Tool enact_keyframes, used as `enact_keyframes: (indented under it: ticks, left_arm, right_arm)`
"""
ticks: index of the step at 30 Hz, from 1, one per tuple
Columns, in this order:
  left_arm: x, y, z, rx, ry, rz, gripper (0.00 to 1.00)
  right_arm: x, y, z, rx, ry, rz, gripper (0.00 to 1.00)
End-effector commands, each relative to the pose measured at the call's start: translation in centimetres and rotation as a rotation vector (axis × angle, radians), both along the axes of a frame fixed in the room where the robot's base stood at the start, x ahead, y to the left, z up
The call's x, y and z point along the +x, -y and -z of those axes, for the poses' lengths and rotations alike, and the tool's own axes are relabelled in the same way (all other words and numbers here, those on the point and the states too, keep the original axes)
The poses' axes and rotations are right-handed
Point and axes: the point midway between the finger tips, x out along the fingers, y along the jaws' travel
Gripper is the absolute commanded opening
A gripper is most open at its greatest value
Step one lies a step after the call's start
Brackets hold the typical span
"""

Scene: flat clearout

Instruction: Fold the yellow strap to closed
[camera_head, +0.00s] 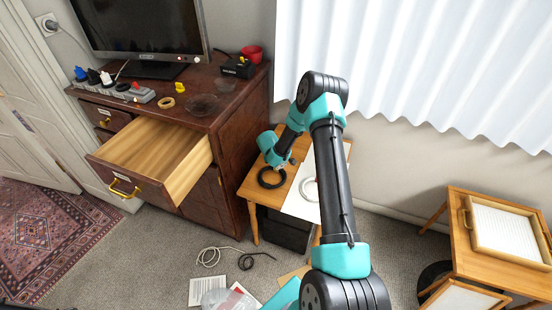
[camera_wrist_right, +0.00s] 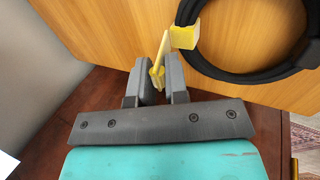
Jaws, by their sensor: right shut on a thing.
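The yellow strap (camera_wrist_right: 184,37) shows in the right wrist view. One end wraps around a coiled black cable (camera_wrist_right: 203,62), and a thin part sticks out from the coil toward my gripper. My right gripper (camera_wrist_right: 162,84) is shut on this free part. In the head view the black coil (camera_head: 271,178) lies on the small wooden side table (camera_head: 252,187), beside my right gripper, whose fingers are hidden there by my wrist. I cannot make out the strap in the head view. My left gripper is not in view.
A dark wooden cabinet (camera_head: 228,135) with an open, empty drawer (camera_head: 150,150) stands close to the left. Loose cables (camera_head: 222,257) lie on the carpet. A white curtain (camera_head: 420,60) hangs behind.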

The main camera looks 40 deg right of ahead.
Motion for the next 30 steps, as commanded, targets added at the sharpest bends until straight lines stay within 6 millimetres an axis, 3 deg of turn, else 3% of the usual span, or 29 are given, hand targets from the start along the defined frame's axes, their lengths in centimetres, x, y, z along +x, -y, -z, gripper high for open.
enact_keyframes:
  ticks: [30]
  left_arm:
    - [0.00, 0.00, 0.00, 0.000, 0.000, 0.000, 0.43]
  right_arm:
    - [-0.30, -0.59, 0.20, -0.102, 0.049, 0.000, 0.00]
